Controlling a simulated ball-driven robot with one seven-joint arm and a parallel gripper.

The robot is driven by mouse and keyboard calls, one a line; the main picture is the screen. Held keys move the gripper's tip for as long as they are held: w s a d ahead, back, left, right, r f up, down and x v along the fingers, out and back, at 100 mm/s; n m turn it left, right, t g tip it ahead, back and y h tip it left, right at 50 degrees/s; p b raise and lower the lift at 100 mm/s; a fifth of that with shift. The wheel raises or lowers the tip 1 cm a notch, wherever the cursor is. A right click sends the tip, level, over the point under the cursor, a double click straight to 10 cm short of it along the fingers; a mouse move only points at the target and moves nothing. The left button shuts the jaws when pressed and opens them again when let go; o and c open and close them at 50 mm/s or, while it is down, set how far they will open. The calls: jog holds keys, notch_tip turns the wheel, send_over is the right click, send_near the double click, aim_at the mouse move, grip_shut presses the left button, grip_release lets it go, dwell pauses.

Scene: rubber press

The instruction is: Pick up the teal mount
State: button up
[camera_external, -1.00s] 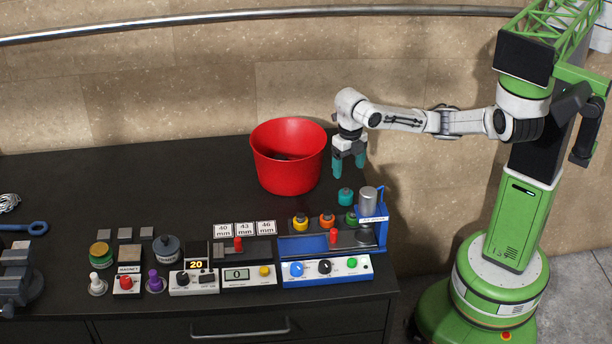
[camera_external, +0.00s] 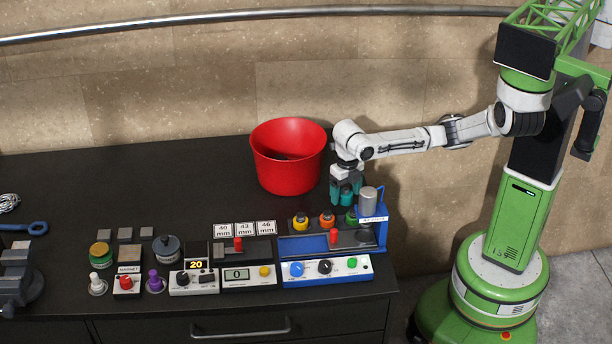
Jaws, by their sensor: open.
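The teal mount (camera_external: 346,197) is a small round teal piece at the back right of the black bench, behind the blue press. My gripper (camera_external: 346,195) points straight down over it. Its teal fingers are open, one on the left and one on the right of the mount. The fingers hide much of the mount and are of nearly the same colour, so I cannot tell whether they touch it.
A red bucket (camera_external: 287,165) stands left of my gripper. The blue press (camera_external: 372,215) with its grey cylinder (camera_external: 369,199) is close on the right. Yellow (camera_external: 301,222), orange (camera_external: 327,220) and green (camera_external: 352,216) mounts sit in front. The bench's back left is clear.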

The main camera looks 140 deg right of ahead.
jog(key=shift+f, duration=0.25)
jog(key=c, duration=1.1)
jog(key=shift+c, duration=0.6)
jog(key=shift+r, duration=0.15)
